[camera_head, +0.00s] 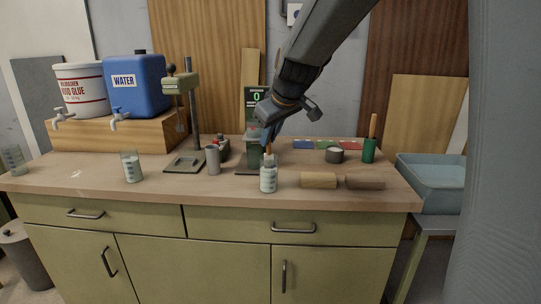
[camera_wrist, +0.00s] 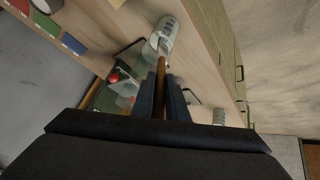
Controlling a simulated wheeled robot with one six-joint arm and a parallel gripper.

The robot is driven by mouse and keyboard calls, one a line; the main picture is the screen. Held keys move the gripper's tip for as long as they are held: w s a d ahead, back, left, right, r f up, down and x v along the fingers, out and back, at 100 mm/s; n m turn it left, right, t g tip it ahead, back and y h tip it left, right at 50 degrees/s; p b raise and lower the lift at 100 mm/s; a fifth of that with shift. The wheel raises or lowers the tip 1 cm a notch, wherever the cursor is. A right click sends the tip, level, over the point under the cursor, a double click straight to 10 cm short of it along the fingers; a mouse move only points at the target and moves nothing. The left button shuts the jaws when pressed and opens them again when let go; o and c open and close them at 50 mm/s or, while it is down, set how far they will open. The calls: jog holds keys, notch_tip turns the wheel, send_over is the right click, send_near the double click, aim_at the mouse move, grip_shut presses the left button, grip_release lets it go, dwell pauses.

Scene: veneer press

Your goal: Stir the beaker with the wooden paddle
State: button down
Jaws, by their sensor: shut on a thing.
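My gripper (camera_head: 269,142) is shut on the wooden paddle (camera_head: 268,151) above the front middle of the bench. In the wrist view the brown paddle (camera_wrist: 160,88) lies between the two dark fingers (camera_wrist: 161,98) and points at the beaker. The clear beaker (camera_head: 268,180) holds a pale substance and stands upright near the front edge; it also shows in the wrist view (camera_wrist: 166,34). The paddle's lower end meets the beaker's mouth; how deep it reaches inside I cannot tell. A second beaker (camera_head: 132,170) with pale contents stands further left.
A grey cylinder (camera_head: 213,160) and a stand (camera_head: 185,163) are to the left, a device with a green display (camera_head: 256,98) behind. A green cup (camera_head: 369,151) and small grey pot (camera_head: 335,156) stand right.

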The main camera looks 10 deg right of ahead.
jog(key=shift+s+a+r+p, duration=0.15)
jog(key=shift+s+r+p, duration=0.35)
jog(key=shift+r+p, duration=0.95)
jog(key=shift+s+a+r+p, duration=0.15)
jog(key=shift+s+r+p, duration=0.65)
jog(key=shift+r, duration=1.05)
jog(key=shift+s+a+r+p, duration=0.15)
jog(key=shift+s+r+p, duration=0.1)
jog(key=shift+r+p, duration=1.3)
jog(key=shift+r, duration=0.1)
